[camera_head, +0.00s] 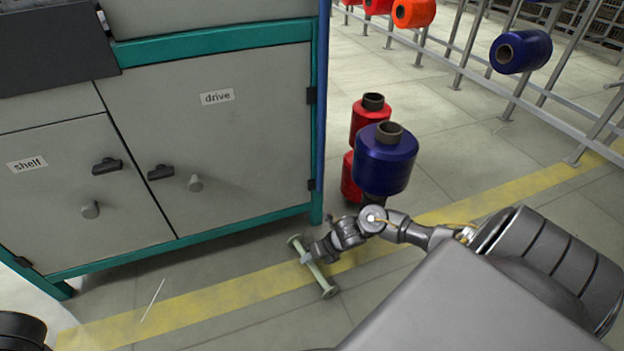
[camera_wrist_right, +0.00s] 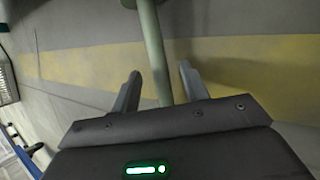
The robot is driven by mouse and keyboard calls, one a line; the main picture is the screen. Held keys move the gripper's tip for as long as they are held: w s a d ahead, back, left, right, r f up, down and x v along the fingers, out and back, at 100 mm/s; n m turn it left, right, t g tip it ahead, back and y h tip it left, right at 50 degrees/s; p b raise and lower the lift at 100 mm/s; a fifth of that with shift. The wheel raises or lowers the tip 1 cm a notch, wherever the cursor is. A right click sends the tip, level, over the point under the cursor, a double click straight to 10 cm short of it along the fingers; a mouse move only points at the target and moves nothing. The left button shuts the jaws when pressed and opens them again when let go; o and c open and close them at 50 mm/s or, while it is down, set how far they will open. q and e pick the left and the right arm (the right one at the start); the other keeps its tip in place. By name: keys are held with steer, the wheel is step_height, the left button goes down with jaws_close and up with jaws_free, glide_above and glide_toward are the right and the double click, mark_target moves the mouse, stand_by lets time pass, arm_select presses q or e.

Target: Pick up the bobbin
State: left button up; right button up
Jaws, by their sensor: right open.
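The bobbin (camera_head: 317,274) is a thin pale green rod with a round flange at each end, seen at the foot of the cabinet over the yellow floor line. My right gripper (camera_head: 307,258) is at the rod's middle. In the right wrist view the bobbin's rod (camera_wrist_right: 152,42) runs between the two spread fingers of my right gripper (camera_wrist_right: 160,72), with a gap on each side. The rod's lower end there is hidden behind the gripper body. My left gripper is not in view.
A grey cabinet (camera_head: 230,130) with teal edges and doors labelled "shelf" and "drive" stands at left. A blue spool (camera_head: 384,165) and red spools (camera_head: 366,115) stand close behind my right arm. A metal rack (camera_head: 560,110) holds more spools. Tiled floor lies open between.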

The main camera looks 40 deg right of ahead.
steer(key=shift+b+x, duration=0.35)
steer(key=shift+x, duration=0.8)
steer(key=shift+r, duration=0.15)
jaws_close()
